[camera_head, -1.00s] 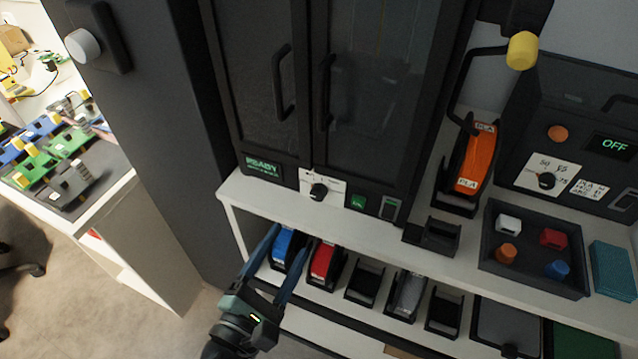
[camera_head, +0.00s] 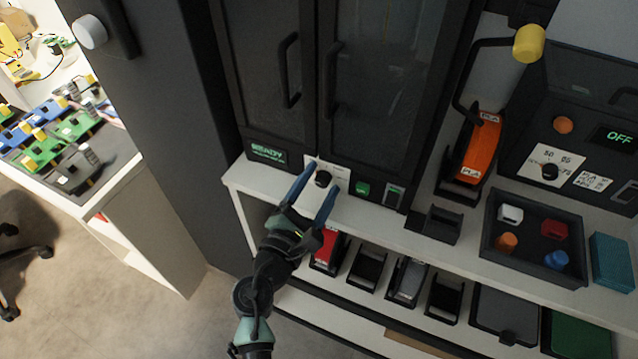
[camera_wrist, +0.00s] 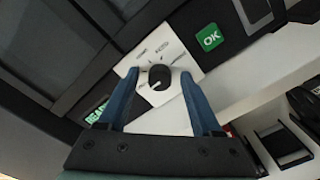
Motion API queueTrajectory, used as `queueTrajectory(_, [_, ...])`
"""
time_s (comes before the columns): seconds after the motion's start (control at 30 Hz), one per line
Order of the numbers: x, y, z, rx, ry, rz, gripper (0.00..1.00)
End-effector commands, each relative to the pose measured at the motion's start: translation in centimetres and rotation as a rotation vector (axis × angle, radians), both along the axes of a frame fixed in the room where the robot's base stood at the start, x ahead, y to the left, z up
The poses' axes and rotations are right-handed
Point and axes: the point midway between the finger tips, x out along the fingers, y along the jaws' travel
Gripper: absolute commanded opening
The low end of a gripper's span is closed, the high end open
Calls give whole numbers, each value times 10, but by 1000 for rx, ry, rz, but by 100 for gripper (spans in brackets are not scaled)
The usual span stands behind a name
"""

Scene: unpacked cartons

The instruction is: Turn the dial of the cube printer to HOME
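The cube printer (camera_head: 270,60) is a tall dark cabinet with two glazed doors and a green READY display (camera_head: 268,152) at its lower left. Its black dial (camera_head: 323,179) sits on a white label plate below the doors. In the wrist view the dial (camera_wrist: 159,77) lies between and just beyond my fingertips, with its white mark pointing toward the lower left. The small label words are too blurred to read for sure. My gripper (camera_head: 322,176) is open, its two blue fingers on either side of the dial. I cannot tell whether they touch it.
A green OK button (camera_wrist: 209,37) is right of the dial. Spool holders fill the shelf below.

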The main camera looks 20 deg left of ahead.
Motion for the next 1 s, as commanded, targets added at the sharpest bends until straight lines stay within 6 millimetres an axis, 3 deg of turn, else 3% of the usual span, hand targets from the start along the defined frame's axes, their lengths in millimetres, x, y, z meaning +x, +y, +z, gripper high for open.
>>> queueTrajectory(0.03, [0, 0, 0, 0, 0, 0, 59])
queueTrajectory(0.37, [0, 0, 0, 0, 0, 0, 0])
queueTrajectory(0.73, [-1, 0, -1, 26, -2, -1, 0])
queueTrajectory(1.0, [-1, 0, -3, 170, -8, -1, 0])
